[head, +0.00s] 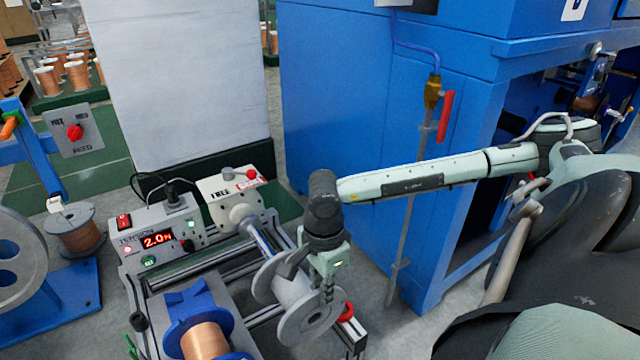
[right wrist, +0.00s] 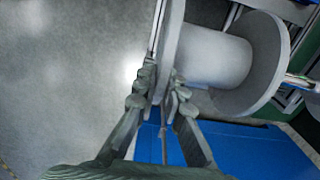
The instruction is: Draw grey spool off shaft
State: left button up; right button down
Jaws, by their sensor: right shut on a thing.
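The grey spool (head: 298,295) sits at the front end of the shaft (head: 258,238), which runs out from a light grey box (head: 232,200). The spool has two wide flanges and a paler hub. My right gripper (head: 312,283) reaches it from above and is shut on the spool's outer flange. In the right wrist view, the fingers (right wrist: 163,98) pinch the edge of that flange on both sides. The spool's hub (right wrist: 215,58) and far flange (right wrist: 268,65) show, with the shaft (right wrist: 302,80) beyond. How much shaft lies inside the spool is hidden. My left gripper is out of view.
A blue spool with copper wire (head: 205,338) stands left of the grey spool. A tension unit (head: 160,240) reads 2.0. A red-ended part (head: 346,312) is close to the spool's right. The blue cabinet (head: 370,130) stands behind; grey floor lies at the front right.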

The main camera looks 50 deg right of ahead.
jog(key=shift+s+a, duration=0.2)
jog(key=shift+s, duration=0.5)
jog(key=shift+s+a, duration=0.15)
jog(key=shift+s, duration=0.5)
jog(key=s+b, duration=0.1)
jog(key=s, duration=0.1)
jog(key=s+a, duration=0.1)
jog(key=s, duration=0.1)
jog(key=shift+b, duration=0.35)
